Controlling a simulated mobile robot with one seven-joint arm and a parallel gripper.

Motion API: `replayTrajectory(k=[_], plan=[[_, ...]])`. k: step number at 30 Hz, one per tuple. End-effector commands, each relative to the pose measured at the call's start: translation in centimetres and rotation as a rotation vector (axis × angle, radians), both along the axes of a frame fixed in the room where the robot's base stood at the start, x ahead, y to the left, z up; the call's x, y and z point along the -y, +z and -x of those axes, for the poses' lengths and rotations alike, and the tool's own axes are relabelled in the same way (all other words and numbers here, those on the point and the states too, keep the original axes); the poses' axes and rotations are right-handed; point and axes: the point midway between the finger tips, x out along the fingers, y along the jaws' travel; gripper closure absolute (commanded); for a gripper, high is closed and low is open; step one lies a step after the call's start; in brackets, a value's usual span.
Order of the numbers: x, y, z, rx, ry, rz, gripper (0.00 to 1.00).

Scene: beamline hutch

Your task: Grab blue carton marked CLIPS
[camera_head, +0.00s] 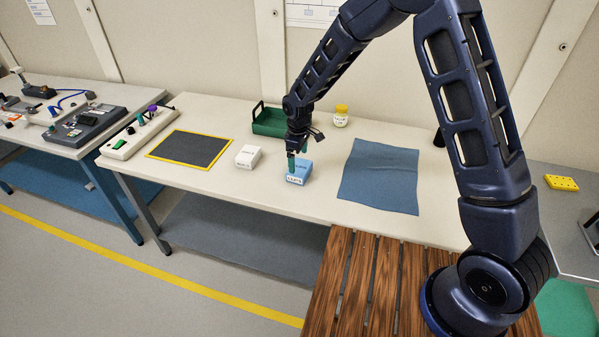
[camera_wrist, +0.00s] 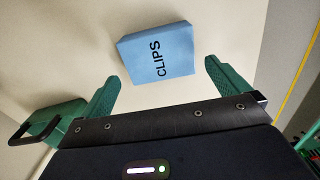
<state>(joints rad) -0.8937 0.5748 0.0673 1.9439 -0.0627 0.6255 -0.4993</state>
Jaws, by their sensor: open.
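The blue carton marked CLIPS (camera_head: 299,174) stands on the pale table, between a white carton and a blue cloth. In the wrist view the blue carton (camera_wrist: 158,52) shows its CLIPS lettering and lies just beyond the fingertips, roughly centred between them. My gripper (camera_head: 298,160) is right at the carton in the head view, with a green finger in front of part of it. In the wrist view my gripper (camera_wrist: 160,74) has its two green fingers spread wide with nothing between them. Whether a finger touches the carton I cannot tell.
A white carton (camera_head: 248,156) stands close to the left. A green tray (camera_head: 268,122) with a dark handle and a yellow-lidded jar (camera_head: 341,116) are behind. A blue cloth (camera_head: 378,178) lies to the right, a yellow-edged dark mat (camera_head: 190,149) farther left.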

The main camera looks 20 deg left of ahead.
Motion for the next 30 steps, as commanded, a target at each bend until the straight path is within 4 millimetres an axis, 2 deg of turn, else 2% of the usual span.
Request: replayTrajectory(k=[7, 15, 23, 24, 29, 30], plan=[[0.2, -1.6, 0.0, -0.001, 0.000, 0.001, 0.00], [0.5, -5.1, 0.0, -0.001, 0.000, 0.001, 0.00], [0.4, -5.7, 0.0, 0.000, 0.000, -0.001, 0.00], [0.4, -5.6, 0.0, 0.000, -0.001, -0.001, 0.02], [0.4, -5.6, 0.0, 0.000, -0.001, -0.001, 0.33], [0.4, -5.6, 0.0, 0.000, -0.001, -0.001, 0.33]])
